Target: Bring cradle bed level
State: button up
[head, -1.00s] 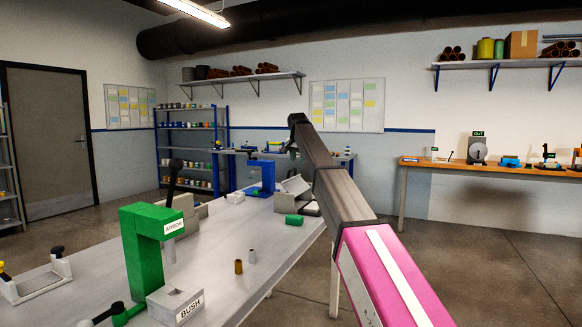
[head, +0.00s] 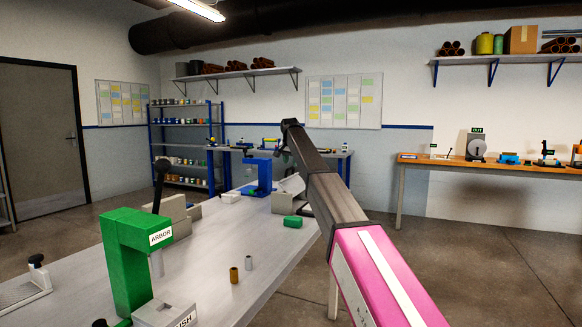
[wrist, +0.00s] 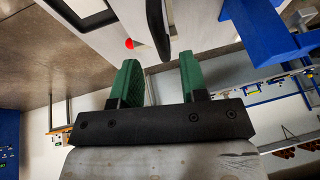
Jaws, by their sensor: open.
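A pale tilted plate (head: 291,185) on the far part of the long grey bench, partly behind my arm, looks like the cradle bed; I cannot be sure. My gripper (wrist: 161,75) shows in the wrist view with two green-padded fingers apart and nothing between them. Beyond the fingertips is a white body (wrist: 110,25) with a red dot and a dark-edged part. I cannot tell whether this is the cradle or how far away it is. In the head view my arm reaches toward the bench's far end, and its fingers are not clear.
A green arbor press (head: 130,255) stands on the near bench (head: 205,255). A blue press (head: 260,175) stands farther back. Open floor (head: 480,260) lies to the right.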

jog(key=shift+x, duration=1.4)
jog(key=shift+c, duration=0.3)
grip_shut()
jog(key=shift+a, duration=0.1)
